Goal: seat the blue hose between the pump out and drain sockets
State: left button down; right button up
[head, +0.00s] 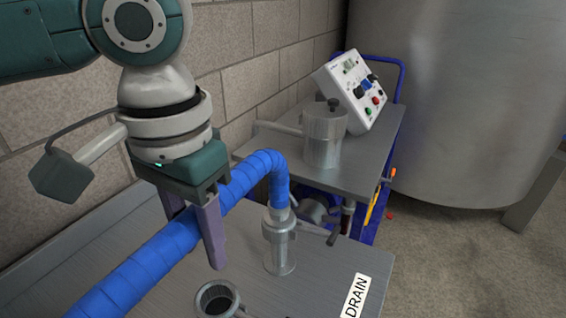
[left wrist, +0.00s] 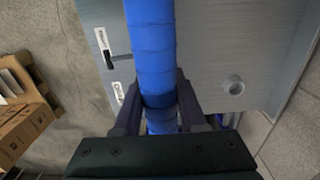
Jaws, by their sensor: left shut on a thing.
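The blue hose (head: 150,262) runs from the lower left up to the right, then bends down. Its metal end (head: 279,214) is at the top of an upright metal socket (head: 279,252) on the grey bench; I cannot tell whether it is fully seated. My left gripper (head: 196,238) is shut around the hose's middle from above. The left wrist view shows the hose (left wrist: 152,55) between its fingers (left wrist: 158,103). A second round socket (head: 217,299), open and dark inside, stands nearer. A white DRAIN label (head: 355,297) lies on the bench. The hose's other end is out of frame.
Behind the bench, a blue-framed cart carries a metal canister (head: 324,140) and a control box (head: 352,90). A large steel tank (head: 450,100) stands at the right, a block wall (head: 250,45) behind. Cardboard boxes (left wrist: 25,125) show in the left wrist view.

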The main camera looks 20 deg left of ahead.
dwell(0.3)
pick_arm(q)
jog(key=shift+c, duration=1.9)
grip_release()
jog(key=shift+f, duration=0.1)
notch_tip(320, 180, up, 10)
jog(key=shift+f+p, duration=0.1)
jog(key=shift+p, duration=0.55)
jog(key=shift+s, duration=0.1)
